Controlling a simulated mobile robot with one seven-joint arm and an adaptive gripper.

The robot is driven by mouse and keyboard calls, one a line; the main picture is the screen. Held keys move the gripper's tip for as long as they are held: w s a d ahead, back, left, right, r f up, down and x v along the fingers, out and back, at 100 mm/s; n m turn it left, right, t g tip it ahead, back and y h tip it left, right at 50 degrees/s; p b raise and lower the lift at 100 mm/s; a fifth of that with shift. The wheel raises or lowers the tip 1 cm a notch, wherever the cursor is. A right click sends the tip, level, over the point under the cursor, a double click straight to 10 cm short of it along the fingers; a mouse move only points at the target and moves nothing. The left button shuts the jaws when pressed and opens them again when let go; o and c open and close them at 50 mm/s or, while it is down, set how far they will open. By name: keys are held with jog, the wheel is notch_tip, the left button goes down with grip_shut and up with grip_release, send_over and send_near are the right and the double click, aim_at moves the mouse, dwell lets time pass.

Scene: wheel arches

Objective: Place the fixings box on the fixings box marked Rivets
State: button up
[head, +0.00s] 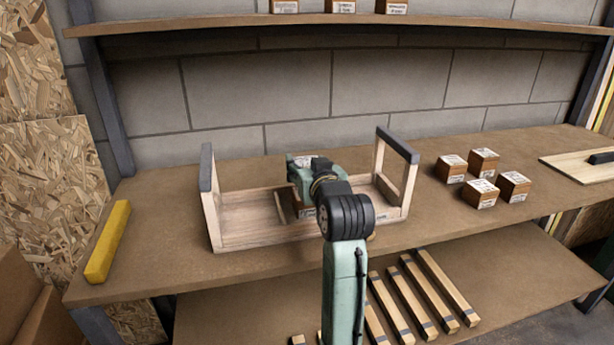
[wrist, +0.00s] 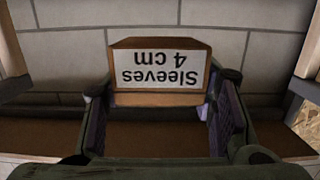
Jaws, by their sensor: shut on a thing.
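A brown fixings box (wrist: 160,98) with a white label reading "Sleeves 4 cm", upside down in the wrist view, sits between the fingers of my gripper (wrist: 163,82). My gripper is shut on it. In the head view my gripper (head: 303,172) is over the wooden carrier, and my arm hides most of what is there. Several small brown boxes with white labels (head: 482,193) stand grouped on the bench to the right. Their labels are too small to read, so I cannot tell which is marked Rivets.
The open wooden carrier (head: 246,224) with two upright ends stands on the bench (head: 160,225). A yellow bar (head: 108,242) lies at left, a board with a dark handle (head: 580,170) at right. Labelled boxes (head: 340,6) stand on the upper shelf. Wooden strips (head: 425,290) lie below.

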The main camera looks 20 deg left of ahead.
jog(key=shift+a+f, duration=0.1)
jog(key=shift+f, duration=1.6)
jog(key=shift+f, duration=0.1)
jog(key=shift+f, duration=0.15)
jog(key=o, duration=1.2)
jog(key=shift+o, duration=0.2)
jog(key=shift+r, duration=0.2)
jog(key=b+v, duration=0.1)
jog(key=v, duration=1.1)
